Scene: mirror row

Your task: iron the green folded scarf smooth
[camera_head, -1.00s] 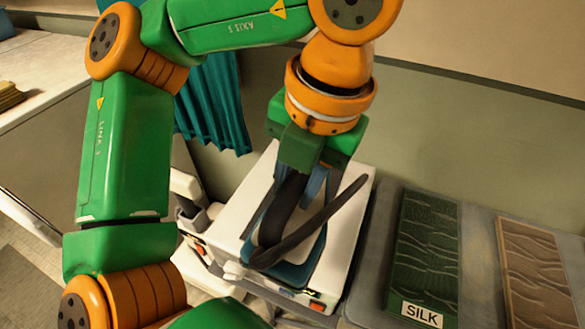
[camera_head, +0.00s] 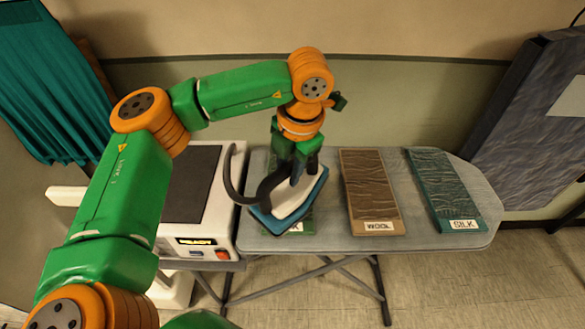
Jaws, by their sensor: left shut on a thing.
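The green folded scarf (camera_head: 305,226) lies at the left end of the ironing board, mostly hidden. Only a bit of green and part of a white label show near its front end. A white and blue iron (camera_head: 315,190) with a dark handle covers most of it. I cannot tell whether its sole touches the cloth. My left gripper (camera_head: 297,168) is shut on the iron from above. My right gripper is not in view.
The grey ironing board (camera_head: 330,225) carries a brown wrinkled scarf labelled WOOL (camera_head: 368,190) and a teal wrinkled scarf labelled SILK (camera_head: 442,185). A white iron station (camera_head: 205,225) reading READY stands left of the board. Teal cloth (camera_head: 45,80) hangs at the far left.

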